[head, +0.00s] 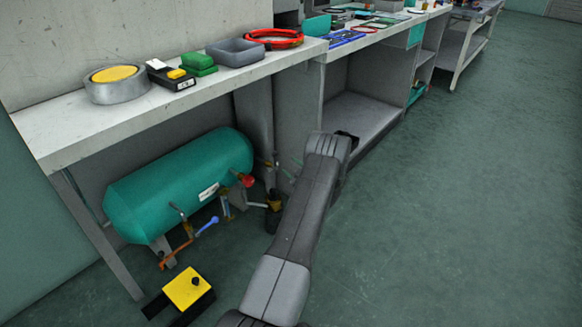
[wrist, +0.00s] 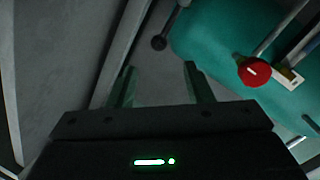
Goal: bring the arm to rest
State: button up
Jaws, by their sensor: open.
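My arm (head: 295,225) reaches out from the bottom middle of the head view toward the lower shelf of the bench. My gripper shows in the wrist view (wrist: 158,82), with two dark green fingers apart and nothing between them. In the head view the gripper is mostly hidden behind the end of my arm. In the wrist view, a red round knob (wrist: 253,71) and the teal tank (wrist: 212,40) lie to the right of the fingers, apart from them.
The teal tank (head: 180,185) lies under the bench (head: 75,128), with valves and pipes at its front. A yellow-topped box (head: 186,287) stands on the floor. A grey tray (head: 236,52) and other items sit on the bench. The floor (head: 450,200) at right is clear.

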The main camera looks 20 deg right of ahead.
aim_at(276, 156)
jog(key=b+x, duration=0.4)
jog(key=x, duration=0.8)
jog(key=shift+w+a, duration=0.2)
jog(key=shift+w, duration=0.05)
jog(key=shift+w+a+r, duration=0.1)
jog(key=shift+w+a, duration=0.15)
jog(key=shift+w, duration=0.35)
